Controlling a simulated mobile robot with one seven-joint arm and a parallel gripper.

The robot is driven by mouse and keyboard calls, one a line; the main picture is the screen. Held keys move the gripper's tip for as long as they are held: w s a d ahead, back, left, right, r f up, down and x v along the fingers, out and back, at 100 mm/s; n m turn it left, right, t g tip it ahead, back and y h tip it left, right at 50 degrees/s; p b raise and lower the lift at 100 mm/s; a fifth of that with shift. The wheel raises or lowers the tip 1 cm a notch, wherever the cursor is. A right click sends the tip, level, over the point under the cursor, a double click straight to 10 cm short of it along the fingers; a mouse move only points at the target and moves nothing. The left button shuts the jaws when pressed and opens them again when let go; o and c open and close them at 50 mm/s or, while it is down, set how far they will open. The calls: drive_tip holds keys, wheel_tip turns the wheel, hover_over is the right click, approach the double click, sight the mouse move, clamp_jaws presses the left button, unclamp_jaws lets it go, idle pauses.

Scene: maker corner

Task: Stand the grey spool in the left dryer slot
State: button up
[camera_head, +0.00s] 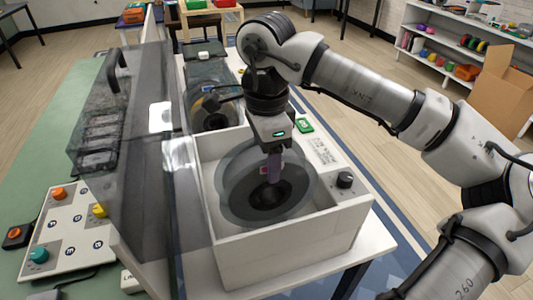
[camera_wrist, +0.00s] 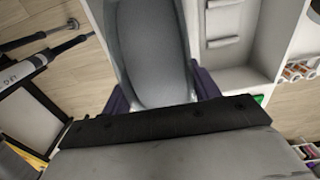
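The grey spool (camera_head: 240,190) is a broad, translucent-looking disc with a dark hub, seen inside the outline of the white dryer box (camera_head: 290,255) in the head view. My gripper (camera_head: 272,165) reaches down from above and its purple fingers are at the spool. In the wrist view the grey spool (camera_wrist: 152,50) lies edge-on between the two fingers of my gripper (camera_wrist: 158,95), which appear shut on it. The spool's lower edge and whether it touches the dryer floor cannot be told. Slot-like recesses (camera_wrist: 222,42) show in the white dryer, right of the spool, in the wrist view.
A clear tilted lid (camera_head: 150,170) stands along the dryer's left side. A dark knob (camera_head: 345,180) and a green display (camera_head: 305,125) are on its right rim. A button panel (camera_head: 65,228) lies at left. Shelves (camera_head: 450,45) and a cardboard box (camera_head: 503,80) stand behind.

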drive_tip(key=o, duration=0.5)
drive_tip(key=shift+c, duration=0.2)
wheel_tip(320, 180, up, 14)
drive_tip(key=shift+b, duration=0.45)
